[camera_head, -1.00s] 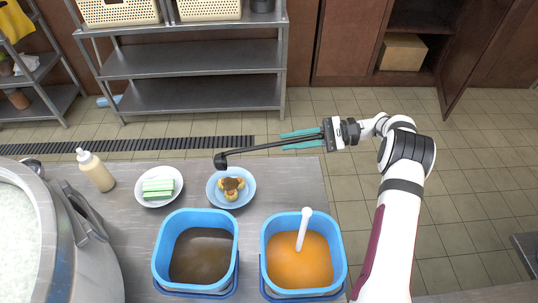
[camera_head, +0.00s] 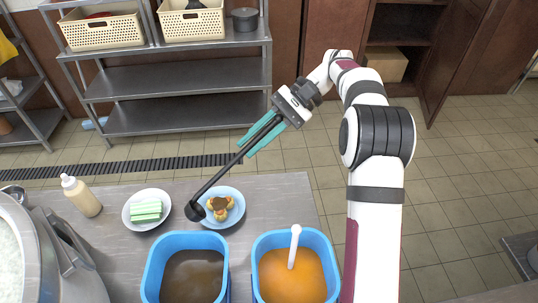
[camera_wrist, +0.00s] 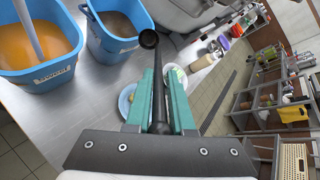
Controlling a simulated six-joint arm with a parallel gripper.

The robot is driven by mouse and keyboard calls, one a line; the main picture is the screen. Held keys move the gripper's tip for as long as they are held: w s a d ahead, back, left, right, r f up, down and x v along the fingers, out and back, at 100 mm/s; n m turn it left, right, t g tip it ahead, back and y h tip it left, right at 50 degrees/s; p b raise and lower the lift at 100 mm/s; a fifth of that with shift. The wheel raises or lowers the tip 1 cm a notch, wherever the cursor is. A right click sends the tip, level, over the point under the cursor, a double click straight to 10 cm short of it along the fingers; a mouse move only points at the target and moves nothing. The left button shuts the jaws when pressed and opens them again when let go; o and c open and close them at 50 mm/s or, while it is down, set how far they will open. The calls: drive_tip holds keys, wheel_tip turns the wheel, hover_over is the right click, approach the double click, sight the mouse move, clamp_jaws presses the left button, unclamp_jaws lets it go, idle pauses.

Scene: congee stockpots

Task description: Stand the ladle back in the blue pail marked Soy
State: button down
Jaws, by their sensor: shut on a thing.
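My gripper (camera_head: 247,148) is shut on the handle of a black ladle (camera_head: 218,181). The ladle slants down to the left, and its bowl appears above the table by the blue plate. In the wrist view, the ladle (camera_wrist: 158,95) runs between the teal fingers (camera_wrist: 163,78), bowl outward. A blue pail (camera_head: 150,270) of brown liquid stands at the table's front; it also shows in the wrist view (camera_wrist: 100,40). A second blue pail (camera_head: 330,260) of orange liquid is to its right, with a white handle (camera_head: 294,248) standing in it.
A blue plate of brown food (camera_head: 236,216) and a white plate with green-and-white pieces (camera_head: 128,211) lie behind the pails. A sauce bottle (camera_head: 82,197) and a large metal pot (camera_head: 55,262) are at left. Metal shelves (camera_head: 185,115) stand behind across open floor.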

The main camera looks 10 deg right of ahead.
drive_tip(key=s+a+r+n+t+h, duration=0.2)
drive_tip(key=s+a+r+n+h, duration=0.4)
drive_tip(key=s+a, duration=0.35)
drive_tip(key=s+a+r+n+t+h, duration=0.3)
drive_tip(key=s+a+r+n+h, duration=0.2)
drive_tip(key=s+a+n, duration=0.4)
wheel_tip(320, 180, down, 20)
drive_tip(key=d+m, duration=0.1)
drive_tip(key=m, duration=0.1)
drive_tip(key=shift+s, duration=0.4)
drive_tip(key=shift+d, duration=0.1)
drive_tip(key=c, duration=0.7)
unclamp_jaws()
